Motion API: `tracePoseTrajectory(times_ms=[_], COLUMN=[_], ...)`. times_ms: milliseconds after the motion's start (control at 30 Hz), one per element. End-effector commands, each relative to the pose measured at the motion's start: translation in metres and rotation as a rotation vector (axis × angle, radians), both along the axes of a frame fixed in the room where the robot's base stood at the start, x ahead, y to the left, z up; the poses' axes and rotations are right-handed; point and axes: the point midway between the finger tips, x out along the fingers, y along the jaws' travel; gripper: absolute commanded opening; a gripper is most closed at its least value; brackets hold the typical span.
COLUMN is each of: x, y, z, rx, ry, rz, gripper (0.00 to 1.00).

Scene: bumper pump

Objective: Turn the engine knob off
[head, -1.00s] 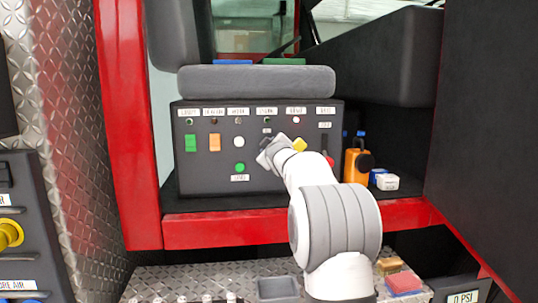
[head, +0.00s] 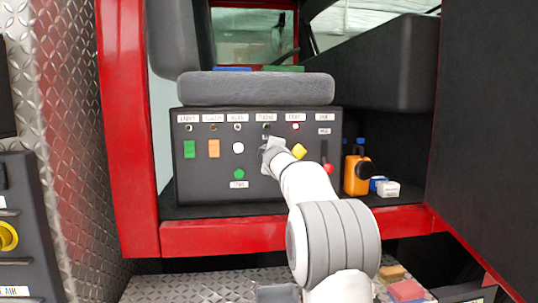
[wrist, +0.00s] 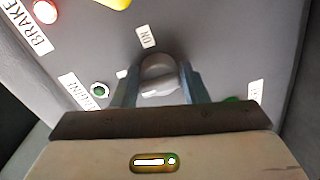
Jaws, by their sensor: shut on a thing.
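The engine knob (wrist: 158,72) is a round grey knob with a raised ridge across it, below a small "ON" label (wrist: 147,37) in the wrist view. My gripper (wrist: 159,86) has one finger on each side of the knob and is shut on it. The "ENGINE" label (wrist: 84,92) and a green-ringed indicator (wrist: 100,90) are at the left. In the head view my gripper (head: 270,152) is at the front of the dark control box (head: 255,193), under the engine column, and hides the knob.
Green (head: 190,149) and orange (head: 214,148) switches and a white button (head: 238,148) sit left of my gripper. A yellow knob (head: 299,152) and a red-tipped lever (head: 328,169) are close on its right. An orange bottle (head: 355,174) stands beside the box.

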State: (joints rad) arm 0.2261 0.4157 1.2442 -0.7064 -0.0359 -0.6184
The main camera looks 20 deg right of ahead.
Motion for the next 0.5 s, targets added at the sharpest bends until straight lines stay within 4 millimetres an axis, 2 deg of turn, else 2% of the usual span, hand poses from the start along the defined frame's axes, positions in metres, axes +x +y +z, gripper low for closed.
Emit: tracePoseTrajectory(times_ms=[33,333,367,500], x=[-0.0006,-0.0007,-0.0007,-0.0005], y=[0.0003,0.0006,0.0007,0.0007], z=[0.005,0.0057,0.0059,0.0047], rx=[-0.005,-0.005,-0.005,-0.003], ry=[-0.008,-0.009,-0.009,-0.007], rz=[0.001,0.002,0.002,0.001], gripper=[0.17,0.17,0.42,0.54])
